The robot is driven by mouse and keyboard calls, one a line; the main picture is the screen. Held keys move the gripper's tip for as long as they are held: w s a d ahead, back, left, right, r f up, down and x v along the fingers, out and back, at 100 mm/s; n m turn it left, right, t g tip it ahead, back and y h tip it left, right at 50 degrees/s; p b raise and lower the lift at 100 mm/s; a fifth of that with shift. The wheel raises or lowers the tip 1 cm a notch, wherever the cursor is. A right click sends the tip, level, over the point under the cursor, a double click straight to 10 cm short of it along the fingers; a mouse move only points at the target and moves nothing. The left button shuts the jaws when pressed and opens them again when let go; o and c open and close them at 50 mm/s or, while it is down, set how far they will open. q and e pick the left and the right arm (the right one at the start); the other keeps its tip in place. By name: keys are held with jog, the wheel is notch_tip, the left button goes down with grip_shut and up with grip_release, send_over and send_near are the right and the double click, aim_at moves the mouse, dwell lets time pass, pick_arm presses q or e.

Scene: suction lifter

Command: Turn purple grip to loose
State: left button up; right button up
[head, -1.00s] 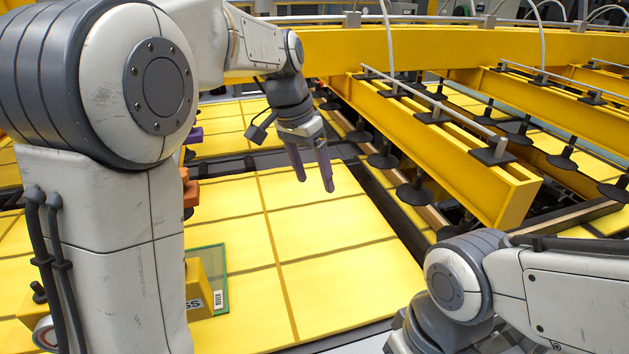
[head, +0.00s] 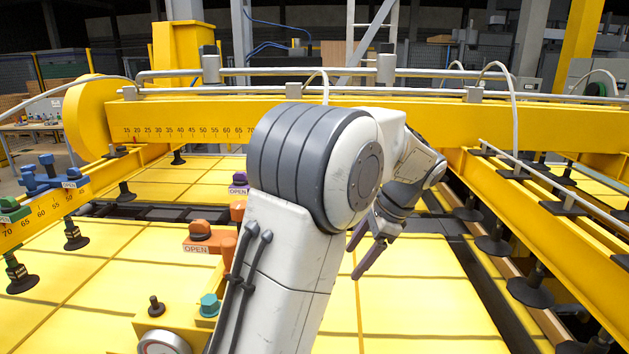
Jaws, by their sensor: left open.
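The purple grip (head: 239,178) shows only as a small patch just left of my left arm's big grey joint, with a white OPEN label (head: 238,190) beneath it. My arm hides part of the space around it, and I cannot tell how the grip is turned. My left gripper (head: 357,261) is open and empty. It hangs over the yellow panels, to the right of the purple grip and apart from it, with its fingers pointing down and left. My right gripper is out of view.
An orange grip (head: 200,229) with an OPEN label stands nearer. Blue (head: 48,173) and green (head: 12,209) grips sit on the left beam. A teal knob (head: 209,305) and a gauge (head: 163,343) are in front. A yellow crossbeam (head: 480,122) spans the back.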

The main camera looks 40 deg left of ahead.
pick_arm(q)
jog(key=w+a+r+m+t+y, duration=0.3)
jog(key=w+a+r+m+y, duration=0.65)
jog(key=y, duration=0.35)
jog(key=a+p, duration=0.1)
jog(key=a, duration=0.2)
jog(key=a+p, duration=0.2)
jog(key=a, duration=0.1)
jog(key=w+a+p, duration=0.1)
jog(key=a, duration=0.2)
jog(key=shift+a+f+p, duration=0.1)
jog(key=shift+a+p, duration=0.2)
jog(key=shift+a, duration=0.05)
jog(key=shift+a+f, duration=0.15)
jog(key=shift+a, duration=0.35)
grip_shut()
jog(key=shift+w, duration=0.1)
